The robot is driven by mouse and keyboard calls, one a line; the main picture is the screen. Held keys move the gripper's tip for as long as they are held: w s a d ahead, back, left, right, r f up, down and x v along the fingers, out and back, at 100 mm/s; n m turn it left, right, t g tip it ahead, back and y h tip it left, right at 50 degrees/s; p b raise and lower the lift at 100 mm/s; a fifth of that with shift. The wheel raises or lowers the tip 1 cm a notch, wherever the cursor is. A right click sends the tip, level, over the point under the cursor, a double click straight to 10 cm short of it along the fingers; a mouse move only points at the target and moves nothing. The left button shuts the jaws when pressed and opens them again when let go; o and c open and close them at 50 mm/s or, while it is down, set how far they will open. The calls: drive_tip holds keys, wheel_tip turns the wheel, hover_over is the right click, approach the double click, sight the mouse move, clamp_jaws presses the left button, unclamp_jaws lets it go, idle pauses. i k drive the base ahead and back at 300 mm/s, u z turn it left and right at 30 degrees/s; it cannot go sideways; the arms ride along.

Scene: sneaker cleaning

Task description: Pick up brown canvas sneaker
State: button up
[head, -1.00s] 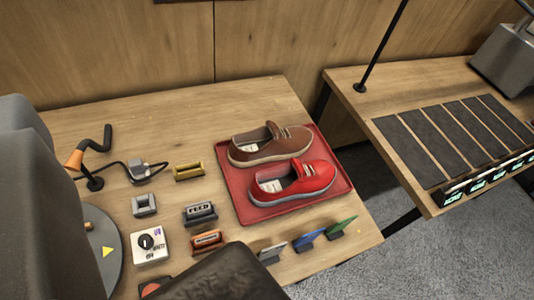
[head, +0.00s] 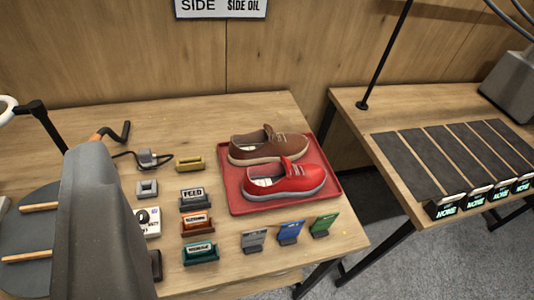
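The brown canvas sneaker (head: 266,146) sits upright on a red tray (head: 238,202) on the wooden table. It has a pale sole, and its toe points right. A red sneaker (head: 285,181) stands in front of it on the same tray. A large dark grey part of mine (head: 103,225) fills the lower left, well to the left of the sneakers and apart from them. Its fingertips cannot be made out, so I cannot tell whether my gripper is open or shut.
Left of the tray stand small labelled blocks, including FEED (head: 194,199), and a yellow piece (head: 190,164). Grey, blue (head: 290,232) and green tags stand along the front. A second table (head: 375,110) with dark strips is at right, beyond a gap.

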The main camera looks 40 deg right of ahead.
sight(261, 146)
drive_tip(key=z, duration=0.1)
drive_tip(key=i, duration=0.9)
drive_tip(key=u, duration=0.05)
